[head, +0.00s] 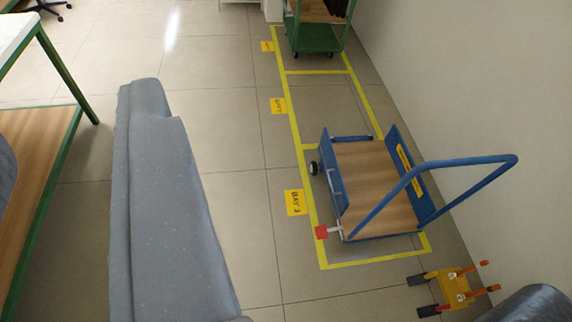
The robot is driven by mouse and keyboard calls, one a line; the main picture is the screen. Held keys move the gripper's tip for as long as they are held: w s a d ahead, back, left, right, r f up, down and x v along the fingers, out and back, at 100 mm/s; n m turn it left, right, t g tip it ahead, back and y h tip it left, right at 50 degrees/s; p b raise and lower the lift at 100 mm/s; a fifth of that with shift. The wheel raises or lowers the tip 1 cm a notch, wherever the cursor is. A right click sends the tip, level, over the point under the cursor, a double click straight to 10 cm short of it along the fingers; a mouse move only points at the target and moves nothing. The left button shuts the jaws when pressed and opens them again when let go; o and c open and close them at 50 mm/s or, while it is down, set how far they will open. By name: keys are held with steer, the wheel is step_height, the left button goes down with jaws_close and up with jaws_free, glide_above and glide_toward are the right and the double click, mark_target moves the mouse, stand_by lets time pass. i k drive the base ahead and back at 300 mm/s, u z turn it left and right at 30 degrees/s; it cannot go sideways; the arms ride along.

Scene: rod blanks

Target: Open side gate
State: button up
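A blue trolley (378,190) with a wooden deck stands in the yellow floor bay marked BAY 3, at the right of the middle. A blue side panel (334,178) runs along its left side. A second blue panel (405,170) with a yellow label stands on its right side. I cannot tell whether either panel is latched. The blue push handle (440,166) rises toward the right. My gripper's fingertips do not show.
A green trolley (315,38) stands in the far bay near the wall (470,90). A yellow stand (450,288) with orange handles is at the lower right. A green-legged table (62,60) is at the left. Tiled floor (235,165) left of the bays is clear.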

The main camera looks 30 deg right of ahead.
mark_target(337, 185)
steer(key=u, duration=0.05)
steer(key=i, duration=1.25)
steer(key=z, duration=0.75)
steer(key=i, duration=0.45)
steer(key=z, duration=0.45)
